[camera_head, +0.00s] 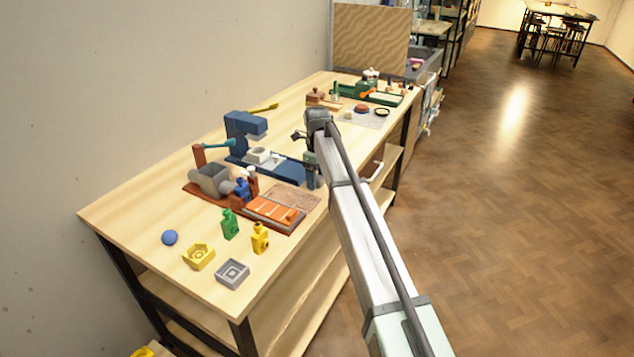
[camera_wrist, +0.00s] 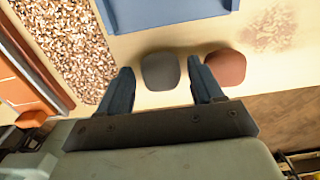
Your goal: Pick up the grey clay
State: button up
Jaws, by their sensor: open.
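The grey clay (camera_wrist: 160,71) is a dark, rounded lump on the pale wooden table in the wrist view. My gripper (camera_wrist: 161,86) is open, with one finger on each side of the clay's near part in the picture. I cannot tell how high the fingers are above the table or whether they touch it. A reddish-brown lump (camera_wrist: 226,67) lies just right of the grey clay, close to the outside of my right finger. In the head view my gripper (camera_head: 313,172) points down at the table's right edge; the grey clay is hidden there.
A blue stand (camera_wrist: 165,12) lies just beyond the clay; it shows in the head view as a blue press (camera_head: 243,130). A speckled mat (camera_wrist: 68,45) and an orange tray (camera_head: 275,212) are to the left. Bottles and square moulds stand at the near table end.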

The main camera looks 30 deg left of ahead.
jog(key=shift+f, duration=0.2)
jog(key=c, duration=1.1)
